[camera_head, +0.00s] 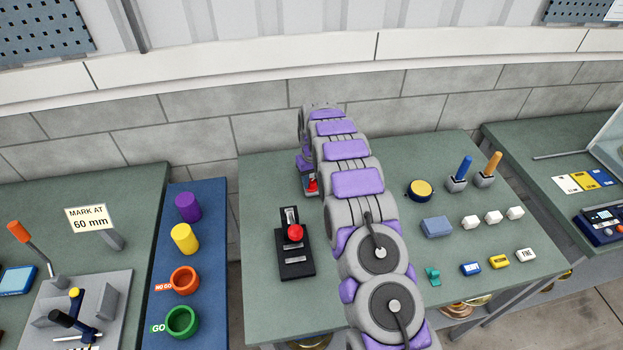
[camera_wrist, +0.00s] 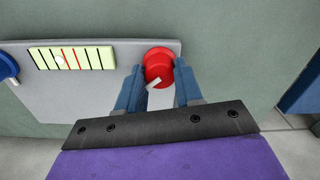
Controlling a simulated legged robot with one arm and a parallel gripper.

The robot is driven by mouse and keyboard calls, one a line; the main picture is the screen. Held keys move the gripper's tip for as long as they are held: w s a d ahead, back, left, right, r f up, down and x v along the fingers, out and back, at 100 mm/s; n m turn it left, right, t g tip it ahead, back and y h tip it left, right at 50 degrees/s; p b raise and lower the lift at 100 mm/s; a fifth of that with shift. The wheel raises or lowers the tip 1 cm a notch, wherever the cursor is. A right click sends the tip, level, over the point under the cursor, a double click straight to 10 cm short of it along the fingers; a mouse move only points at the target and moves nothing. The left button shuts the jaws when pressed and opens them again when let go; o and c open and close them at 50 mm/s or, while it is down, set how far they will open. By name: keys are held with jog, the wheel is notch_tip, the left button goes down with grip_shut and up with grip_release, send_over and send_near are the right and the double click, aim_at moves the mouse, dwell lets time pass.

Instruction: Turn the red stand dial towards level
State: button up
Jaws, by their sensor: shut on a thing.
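The red stand dial (camera_wrist: 157,62) is between the two blue fingers of my gripper (camera_wrist: 159,72) in the wrist view. The fingers are shut on its sides, and a pale pointer extends from it towards the lower left. The dial is on a grey plate (camera_wrist: 95,95) with a yellow-green level vial (camera_wrist: 95,58). A pale bubble (camera_wrist: 59,62) sits left of the vial's red lines. In the head view, a small red part (camera_head: 312,186) shows beside my arm, which hides most of the stand.
A blue knob (camera_wrist: 6,66) is at the plate's left end. On the same green table (camera_head: 265,178) are a black device with a red ball (camera_head: 295,232), a grey-blue block (camera_head: 436,227) and a yellow-topped round piece (camera_head: 420,188). Some bare tabletop lies left of my arm.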

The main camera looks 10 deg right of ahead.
aim_at(313, 181)
dwell(0.3)
jog(key=o, duration=1)
jog(key=shift+o, duration=0.2)
jog(key=shift+r, duration=0.1)
notch_tip(313, 181, up, 17)
jog(key=p, duration=0.1)
jog(key=shift+w+d, duration=0.15)
